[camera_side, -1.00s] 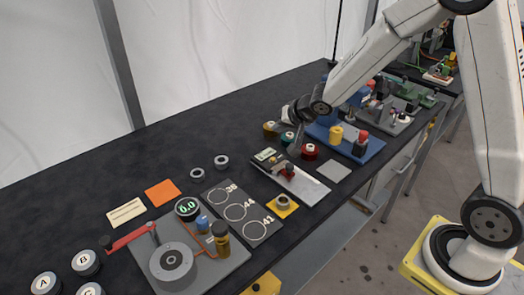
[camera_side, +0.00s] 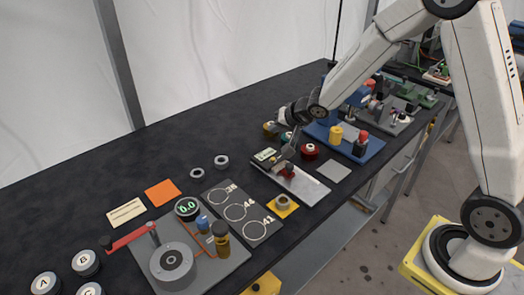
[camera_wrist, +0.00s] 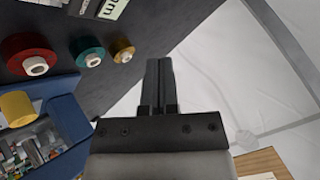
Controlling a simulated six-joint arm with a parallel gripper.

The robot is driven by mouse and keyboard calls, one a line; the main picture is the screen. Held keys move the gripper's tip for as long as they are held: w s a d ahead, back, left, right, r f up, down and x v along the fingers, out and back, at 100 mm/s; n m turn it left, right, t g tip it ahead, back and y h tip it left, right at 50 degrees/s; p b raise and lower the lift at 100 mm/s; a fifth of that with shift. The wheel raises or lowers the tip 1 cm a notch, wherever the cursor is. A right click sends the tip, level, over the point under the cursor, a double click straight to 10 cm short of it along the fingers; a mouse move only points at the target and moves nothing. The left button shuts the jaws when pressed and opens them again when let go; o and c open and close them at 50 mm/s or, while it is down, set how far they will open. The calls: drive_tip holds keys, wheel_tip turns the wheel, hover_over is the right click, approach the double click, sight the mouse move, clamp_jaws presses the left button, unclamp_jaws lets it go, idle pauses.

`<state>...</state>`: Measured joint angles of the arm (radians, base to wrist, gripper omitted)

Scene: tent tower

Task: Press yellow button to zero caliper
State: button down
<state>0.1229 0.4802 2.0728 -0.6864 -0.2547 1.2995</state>
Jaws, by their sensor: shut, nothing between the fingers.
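The caliper, a pale grey plate (camera_side: 306,186) with a small light display (camera_side: 265,155) at its far left end and a red part on it, lies on the dark table in the side view. My gripper (camera_side: 288,154) points down over the caliper's display end, close beside the display; I cannot tell whether it touches. In the wrist view my gripper (camera_wrist: 159,62) is shut with its fingers together and empty. Part of the display (camera_wrist: 112,8) shows at the top edge there. I cannot make out a yellow button on the caliper; my gripper may hide it.
Red (camera_side: 309,151), teal and gold spools stand just behind the caliper. A blue tray (camera_side: 364,155) with a yellow cylinder is to the right. A grey plate with numbered circles (camera_side: 255,230) lies in front left. The table's back left is clear.

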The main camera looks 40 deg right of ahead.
drive_tip(key=shift+f, duration=3.9)
drive_tip(key=shift+f, duration=0.2)
drive_tip(key=shift+f, duration=0.25)
drive_tip(key=shift+f, duration=0.4)
drive_tip(key=shift+r, duration=0.85)
idle(0.4)
drive_tip(key=shift+r, duration=2.5)
drive_tip(key=shift+s, duration=0.1)
